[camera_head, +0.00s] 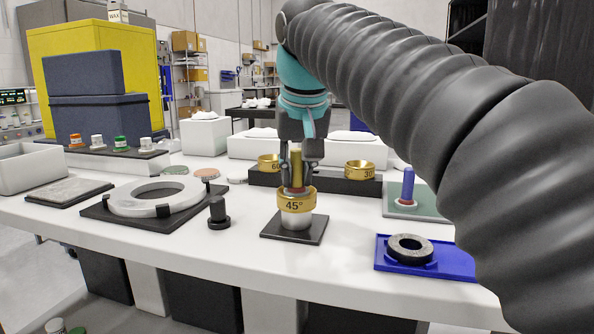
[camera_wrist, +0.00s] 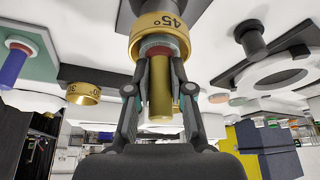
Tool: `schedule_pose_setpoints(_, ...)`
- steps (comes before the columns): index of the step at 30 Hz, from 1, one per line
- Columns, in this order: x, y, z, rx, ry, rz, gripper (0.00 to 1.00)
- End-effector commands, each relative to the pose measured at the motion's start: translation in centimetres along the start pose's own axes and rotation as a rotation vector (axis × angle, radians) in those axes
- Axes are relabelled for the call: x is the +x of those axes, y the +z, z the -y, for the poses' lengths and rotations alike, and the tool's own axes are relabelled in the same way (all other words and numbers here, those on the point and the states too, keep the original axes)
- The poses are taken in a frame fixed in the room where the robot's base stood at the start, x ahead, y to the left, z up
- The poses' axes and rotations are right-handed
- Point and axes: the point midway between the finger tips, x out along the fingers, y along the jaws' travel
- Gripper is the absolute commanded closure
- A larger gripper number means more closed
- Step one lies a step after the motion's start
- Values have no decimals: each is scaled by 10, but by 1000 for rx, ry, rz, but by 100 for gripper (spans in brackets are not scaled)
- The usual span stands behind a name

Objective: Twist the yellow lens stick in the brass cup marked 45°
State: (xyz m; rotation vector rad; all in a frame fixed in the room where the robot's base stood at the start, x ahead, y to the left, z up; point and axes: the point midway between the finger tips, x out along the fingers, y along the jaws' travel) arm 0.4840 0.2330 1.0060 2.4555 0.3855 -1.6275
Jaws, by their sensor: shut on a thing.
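The brass cup marked 45° (camera_head: 295,204) stands upright on a white post on a black square base (camera_head: 294,229) near the front of the table. It also shows in the wrist view (camera_wrist: 159,30). The yellow lens stick (camera_head: 296,167) stands upright in this cup, with a reddish collar at the cup's mouth. In the wrist view the stick (camera_wrist: 160,100) lies between the two fingers. My gripper (camera_head: 298,178) is above the cup, pointing down, and is shut on the stick. The stick's lower end is hidden inside the cup.
Brass cups marked 60° (camera_head: 268,161) and 30° (camera_head: 360,170) sit on a black rack behind. A blue stick (camera_head: 407,187) stands on a green plate at right. A blue plate with a dark ring (camera_head: 410,248) is front right. A black knob (camera_head: 218,212) and a white ring (camera_head: 156,197) are left.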

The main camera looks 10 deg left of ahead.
Motion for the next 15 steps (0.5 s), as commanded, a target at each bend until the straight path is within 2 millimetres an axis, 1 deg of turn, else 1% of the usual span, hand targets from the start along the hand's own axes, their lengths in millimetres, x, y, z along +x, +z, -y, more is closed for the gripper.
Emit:
schedule_pose_setpoints(3, 2, 0, 0, 51, 24, 3, 100)
schedule_pose_setpoints(6, 2, 0, -1, 64, 29, 3, 100)
schedule_pose_setpoints(12, 2, 0, -1, 58, 27, 4, 100)
schedule_pose_setpoints(15, 2, 0, -2, 11, 7, 5, 100)
